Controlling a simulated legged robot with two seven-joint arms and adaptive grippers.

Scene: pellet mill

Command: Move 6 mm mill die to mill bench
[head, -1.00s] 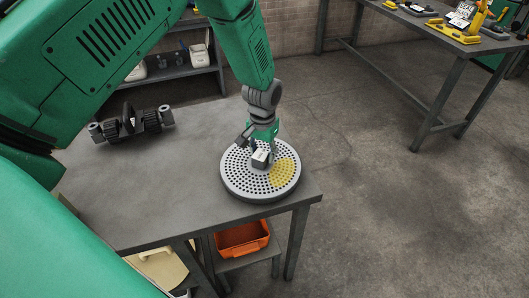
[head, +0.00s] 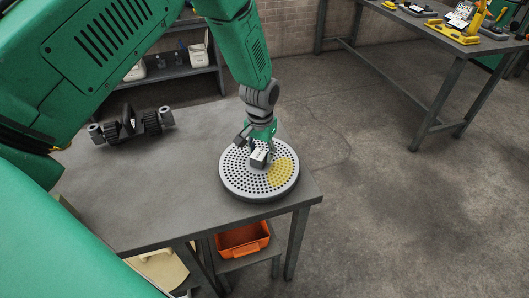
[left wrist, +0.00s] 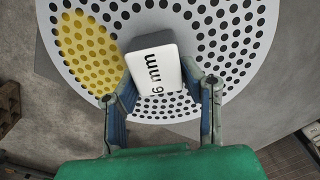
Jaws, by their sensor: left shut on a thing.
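The 6 mm mill die (head: 234,179) is a round grey perforated disc with a yellow patch of holes and a central block. It is at the right front corner of a grey bench (head: 165,207). In the left wrist view, the die (left wrist: 112,18) fills the upper part, and its block (left wrist: 154,70) is labelled "6 mm". My left gripper (head: 259,155) points down with its fingers on both sides of the block, shut on it. The left wrist view shows both fingers (left wrist: 164,100) against the block. Whether the die touches the bench top is hard to tell. My right gripper is not in view.
A black roller assembly (head: 131,124) lies at the bench's back left. An orange bin (head: 242,238) sits on the shelf below. Another bench (head: 440,38) with yellow tools stands at the far right. Open concrete floor (head: 370,210) lies between.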

